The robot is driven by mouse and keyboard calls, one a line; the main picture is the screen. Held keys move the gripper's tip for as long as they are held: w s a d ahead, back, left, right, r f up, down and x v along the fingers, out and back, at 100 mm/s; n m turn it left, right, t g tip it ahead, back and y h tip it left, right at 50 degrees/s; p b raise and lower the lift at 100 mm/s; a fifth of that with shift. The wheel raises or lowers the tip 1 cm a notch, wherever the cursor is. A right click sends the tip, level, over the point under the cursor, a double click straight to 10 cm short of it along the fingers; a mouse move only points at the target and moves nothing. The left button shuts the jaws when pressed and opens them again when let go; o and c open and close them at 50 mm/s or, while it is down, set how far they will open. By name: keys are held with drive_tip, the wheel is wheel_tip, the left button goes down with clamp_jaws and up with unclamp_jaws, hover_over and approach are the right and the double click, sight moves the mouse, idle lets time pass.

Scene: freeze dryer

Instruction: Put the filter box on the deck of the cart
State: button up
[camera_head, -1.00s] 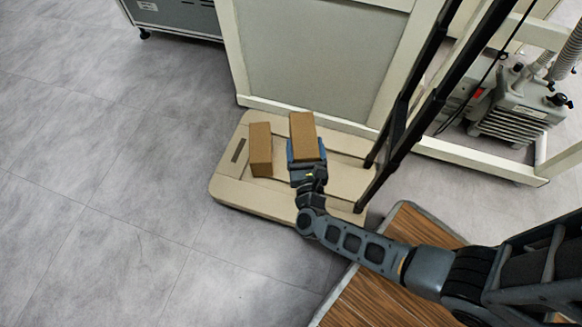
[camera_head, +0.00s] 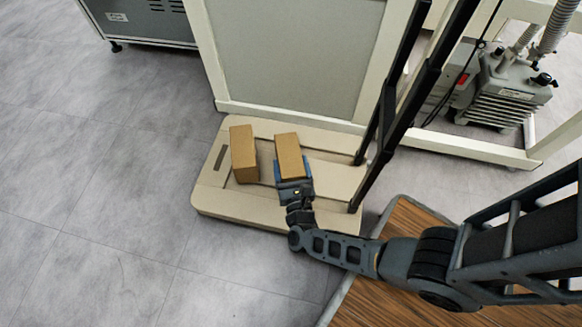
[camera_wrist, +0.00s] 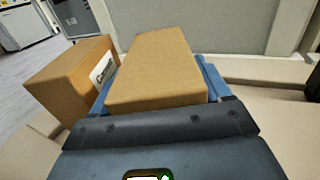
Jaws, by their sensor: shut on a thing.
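A brown cardboard box (camera_head: 290,154) is in my gripper (camera_head: 292,172), over the beige cart deck (camera_head: 235,203). In the wrist view this box (camera_wrist: 158,70) lies between the blue fingers of my gripper (camera_wrist: 155,90), with its top and near face showing. Whether its underside touches the deck is hidden. A second brown box (camera_head: 243,154) stands on the deck just left of the held one, with a narrow gap between them. In the wrist view this second box (camera_wrist: 68,85) shows a white label with dark print. No label shows on the held box.
The cart's black handle posts (camera_head: 395,115) rise at the right end of the deck. A pale framed cabinet panel (camera_head: 297,50) stands right behind the deck. A wood-topped surface (camera_head: 385,275) is at the lower right. A grey pump (camera_head: 503,90) sits at the right. Open floor lies left.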

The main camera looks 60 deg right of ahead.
drive_tip(key=shift+f, duration=0.1)
drive_tip(key=o, duration=1.4)
drive_tip(key=shift+s+a+r, duration=0.1)
drive_tip(key=shift+a+r, duration=0.05)
drive_tip(key=shift+r, duration=0.05)
drive_tip(key=p+v, duration=0.1)
drive_tip(key=v, duration=1)
drive_tip(key=shift+s+a, duration=0.2)
drive_tip(key=shift+a, duration=0.05)
drive_tip(key=shift+s, duration=0.1)
